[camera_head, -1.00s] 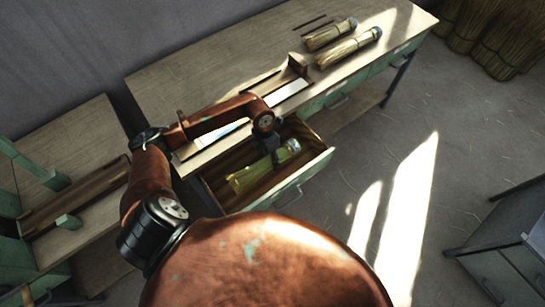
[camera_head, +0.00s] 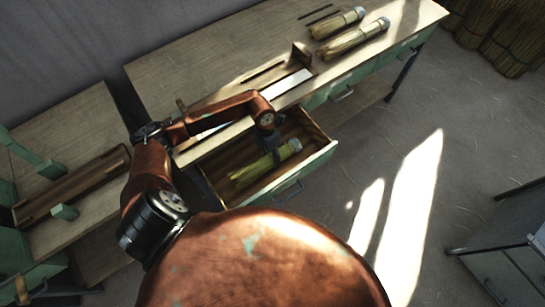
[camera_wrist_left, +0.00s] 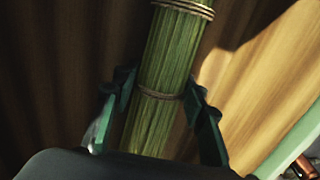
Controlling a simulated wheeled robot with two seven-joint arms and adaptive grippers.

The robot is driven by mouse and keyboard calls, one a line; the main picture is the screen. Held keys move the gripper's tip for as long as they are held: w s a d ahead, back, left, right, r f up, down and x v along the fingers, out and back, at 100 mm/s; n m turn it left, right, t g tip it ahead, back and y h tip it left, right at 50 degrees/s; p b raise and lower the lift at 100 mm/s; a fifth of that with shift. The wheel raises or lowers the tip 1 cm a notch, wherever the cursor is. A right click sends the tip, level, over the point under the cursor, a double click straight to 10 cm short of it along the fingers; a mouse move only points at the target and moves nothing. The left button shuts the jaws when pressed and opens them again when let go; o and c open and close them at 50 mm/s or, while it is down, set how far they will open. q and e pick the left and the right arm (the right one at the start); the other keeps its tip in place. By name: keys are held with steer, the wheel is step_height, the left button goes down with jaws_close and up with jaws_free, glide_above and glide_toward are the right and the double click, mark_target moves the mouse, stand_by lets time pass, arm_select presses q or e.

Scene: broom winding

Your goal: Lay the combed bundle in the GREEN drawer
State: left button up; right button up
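The combed bundle (camera_head: 246,174), yellow-green straw tied with twine, lies inside the open green-fronted drawer (camera_head: 312,171) below the long workbench. My left gripper (camera_head: 273,155) is down in the drawer over the bundle. In the left wrist view the bundle (camera_wrist_left: 172,50) runs between the two fingers of my left gripper (camera_wrist_left: 160,95). The fingers are spread, one on each side, with a narrow gap showing at the left finger. The drawer's wooden floor (camera_wrist_left: 60,70) shows around the bundle. My right gripper is in no view.
Two more tied bundles (camera_head: 357,36) lie on the workbench top (camera_head: 200,75) at the upper right. A wooden block fixture (camera_head: 300,57) stands on the bench. A lower bench (camera_head: 75,130) is at the left. Straw sheaves (camera_head: 495,35) stand at the far right. Floor before the drawer is clear.

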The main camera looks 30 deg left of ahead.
arm_select(q)
steer(key=o, duration=0.4)
steer(key=shift+w+a+r, duration=0.1)
steer(key=shift+a+r, duration=0.3)
steer(key=shift+r, duration=1.55)
steer(key=shift+w+a+r, duration=0.15)
steer(key=shift+a+r, duration=0.2)
steer(key=shift+r, duration=1.65)
steer(key=shift+w+a+r, duration=0.1)
steer(key=shift+a+r, duration=0.3)
steer(key=shift+r, duration=1.55)
steer(key=shift+d, duration=0.1)
